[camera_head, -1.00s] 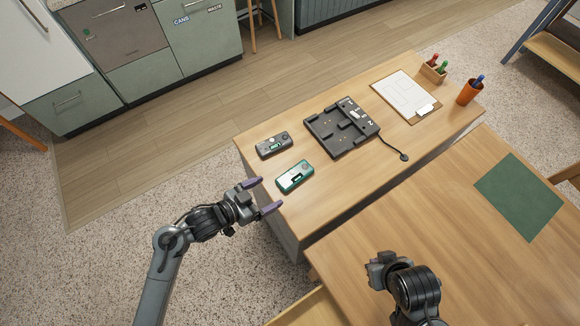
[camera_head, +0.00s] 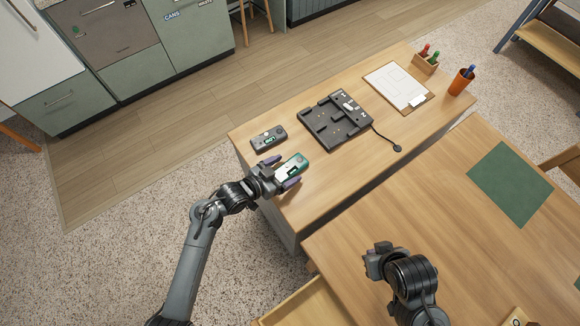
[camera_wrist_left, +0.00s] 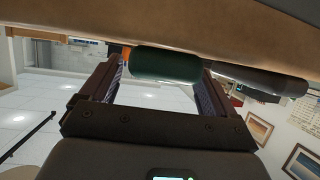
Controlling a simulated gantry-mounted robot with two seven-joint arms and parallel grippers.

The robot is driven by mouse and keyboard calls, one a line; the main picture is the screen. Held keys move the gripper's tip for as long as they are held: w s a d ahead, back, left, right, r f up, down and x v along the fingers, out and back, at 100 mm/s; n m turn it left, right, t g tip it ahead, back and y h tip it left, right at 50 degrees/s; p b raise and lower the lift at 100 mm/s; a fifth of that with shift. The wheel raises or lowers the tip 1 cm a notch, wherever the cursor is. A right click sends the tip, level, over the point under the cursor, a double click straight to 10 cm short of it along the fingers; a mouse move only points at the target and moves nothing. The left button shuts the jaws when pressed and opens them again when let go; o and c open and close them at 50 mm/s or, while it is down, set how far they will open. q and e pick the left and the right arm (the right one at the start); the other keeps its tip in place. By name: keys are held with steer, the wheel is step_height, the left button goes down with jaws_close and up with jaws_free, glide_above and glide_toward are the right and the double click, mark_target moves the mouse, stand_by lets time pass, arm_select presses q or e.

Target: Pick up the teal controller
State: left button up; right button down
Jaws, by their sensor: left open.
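The teal controller (camera_head: 291,167) lies on the wooden desk (camera_head: 335,178) near its left end. My left gripper (camera_head: 281,172) is open, with its purple fingers on either side of the controller's near end. In the left wrist view the controller (camera_wrist_left: 166,65) appears as a dark green rounded shape at the far end of the gap between the two fingers (camera_wrist_left: 160,88). I cannot tell whether the fingers touch it. My right gripper (camera_head: 372,262) is over the nearer table, far from the controller; its fingertips cannot be made out.
A dark grey controller (camera_head: 268,138) lies just behind the teal one. A black dock (camera_head: 334,121) with a cable sits to the right. The desk's front middle is clear.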

arm_select(q)
steer(key=shift+w+d+f, duration=0.25)
steer(key=shift+w+d, duration=0.05)
steer(key=shift+d, duration=0.1)
steer(key=c, duration=1.1)
